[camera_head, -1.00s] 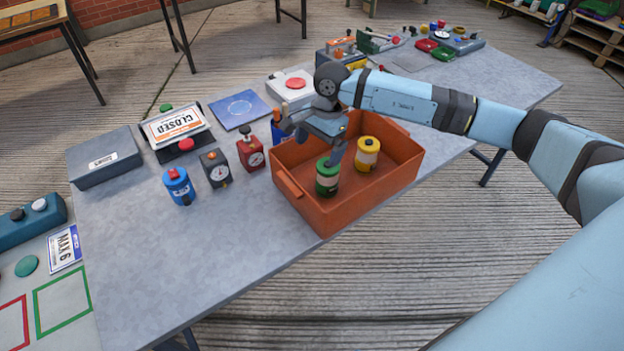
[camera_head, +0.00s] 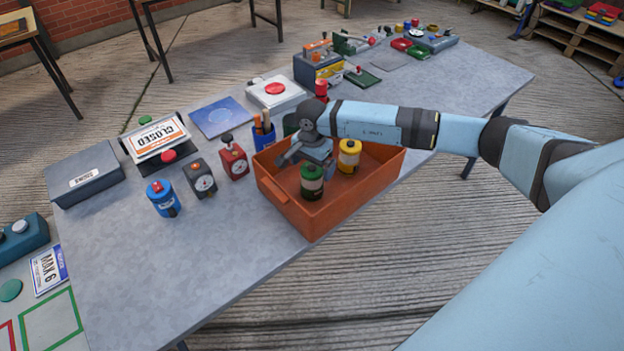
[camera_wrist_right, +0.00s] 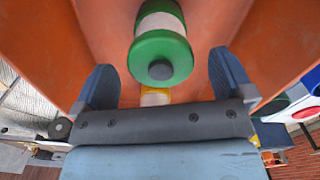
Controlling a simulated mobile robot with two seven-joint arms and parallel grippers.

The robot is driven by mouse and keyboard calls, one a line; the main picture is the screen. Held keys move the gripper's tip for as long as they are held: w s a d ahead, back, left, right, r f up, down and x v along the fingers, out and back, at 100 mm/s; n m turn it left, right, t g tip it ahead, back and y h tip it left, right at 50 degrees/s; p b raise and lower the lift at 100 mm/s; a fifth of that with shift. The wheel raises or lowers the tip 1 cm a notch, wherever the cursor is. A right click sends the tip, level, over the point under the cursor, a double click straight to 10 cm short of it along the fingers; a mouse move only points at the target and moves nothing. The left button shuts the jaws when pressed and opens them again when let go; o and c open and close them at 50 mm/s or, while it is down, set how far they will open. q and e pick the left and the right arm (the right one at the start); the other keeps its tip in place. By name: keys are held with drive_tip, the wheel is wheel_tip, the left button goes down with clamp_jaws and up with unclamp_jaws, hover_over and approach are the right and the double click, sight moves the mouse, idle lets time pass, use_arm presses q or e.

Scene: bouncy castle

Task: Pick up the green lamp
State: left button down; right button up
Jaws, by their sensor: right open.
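The green lamp (camera_head: 312,182) stands upright in the orange bin (camera_head: 316,222), with a pale band and a dark top knob. A yellow lamp (camera_head: 348,156) stands just behind it to the right. My right gripper (camera_head: 304,164) is open and empty, over the bin just behind the green lamp. In the right wrist view the green lamp (camera_wrist_right: 160,55) shows between the two spread fingers and a little beyond them, touching neither as far as I can see. A strip of the yellow lamp (camera_wrist_right: 155,97) shows there behind it. My left gripper is not in view.
Left of the bin stand a red gauge box (camera_head: 233,160), a dark gauge box (camera_head: 200,179) and a blue lamp (camera_head: 162,198). A blue pen cup (camera_head: 264,134) is close behind the bin. The table's (camera_head: 190,270) front left is clear.

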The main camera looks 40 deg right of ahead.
drive_tip(key=shift+f, duration=1.4)
drive_tip(key=c, duration=1.2)
drive_tip(key=shift+w+r, duration=0.1)
